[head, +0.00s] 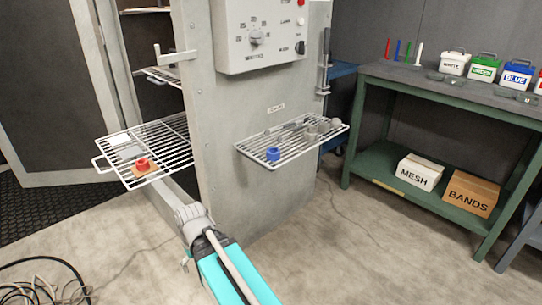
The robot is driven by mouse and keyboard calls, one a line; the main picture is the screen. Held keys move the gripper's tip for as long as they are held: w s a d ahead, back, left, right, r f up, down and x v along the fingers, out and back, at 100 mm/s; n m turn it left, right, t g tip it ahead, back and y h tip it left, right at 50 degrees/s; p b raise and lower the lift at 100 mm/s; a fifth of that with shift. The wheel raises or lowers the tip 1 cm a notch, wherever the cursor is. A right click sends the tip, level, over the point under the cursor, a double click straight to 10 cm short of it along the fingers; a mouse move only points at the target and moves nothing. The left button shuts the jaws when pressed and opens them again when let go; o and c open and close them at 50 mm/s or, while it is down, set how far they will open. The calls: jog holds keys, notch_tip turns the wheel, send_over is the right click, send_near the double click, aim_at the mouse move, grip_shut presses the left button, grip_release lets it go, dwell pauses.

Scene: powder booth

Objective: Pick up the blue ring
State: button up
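A small blue ring-like piece (272,153) sits on the right wire shelf (291,140), near its front left corner. Its hole is too small to make out. My arm reaches up from the bottom of the head view, and its grey end with my gripper (190,214) is in front of the cabinet, below and left of the blue piece and apart from it. The fingers cannot be made out, so I cannot tell whether they are open or shut. Nothing is seen held.
A left wire shelf (172,132) carries a red piece (142,163) on a tan pad. Grey pieces (312,127) stand behind the blue one. A control box (270,35) hangs above. A green bench (440,88) stands right. Cables (45,285) lie on the floor at bottom left.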

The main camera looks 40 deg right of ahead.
jog(key=w+d+r+n+t+y+p, duration=0.1)
jog(key=w+d+r+t+y+p, duration=0.4)
jog(key=d, duration=0.6)
jog(key=n+t+h+p, duration=0.1)
jog(key=n+t+p, duration=0.25)
jog(key=t, duration=0.45)
send_near(279, 152)
jog(key=shift+s+d+r+m, duration=0.25)
jog(key=shift+s+r+m, duration=0.1)
jog(key=shift+s+m, duration=0.1)
jog(key=b+x, duration=0.1)
jog(key=x, duration=0.1)
jog(key=b+x, duration=0.1)
jog(key=x, duration=0.2)
jog(key=b+x, duration=0.1)
jog(key=x, duration=0.1)
jog(key=shift+w+f, duration=0.1)
jog(key=shift+f, duration=0.25)
jog(key=shift+w+a+f, duration=0.15)
jog(key=shift+w+a, duration=0.15)
jog(key=shift+w, duration=0.3)
